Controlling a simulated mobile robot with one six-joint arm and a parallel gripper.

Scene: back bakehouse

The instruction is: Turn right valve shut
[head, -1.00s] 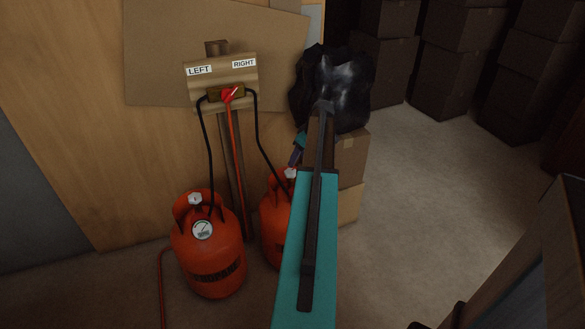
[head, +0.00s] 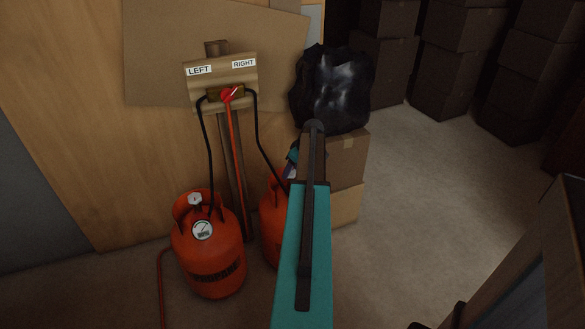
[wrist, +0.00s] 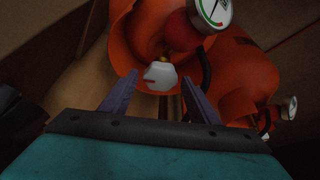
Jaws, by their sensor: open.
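Two orange gas cylinders stand by the wall: the left one (head: 212,262) is in clear view, the right one (head: 272,225) is mostly behind my arm. In the head view, the right knob is hidden by my arm and gripper.
A board with LEFT and RIGHT labels (head: 222,72) carries a red changeover lever (head: 228,94), and black hoses run down to the cylinders. Cardboard boxes (head: 347,158) under a black bag (head: 335,90) stand close beside the right cylinder.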

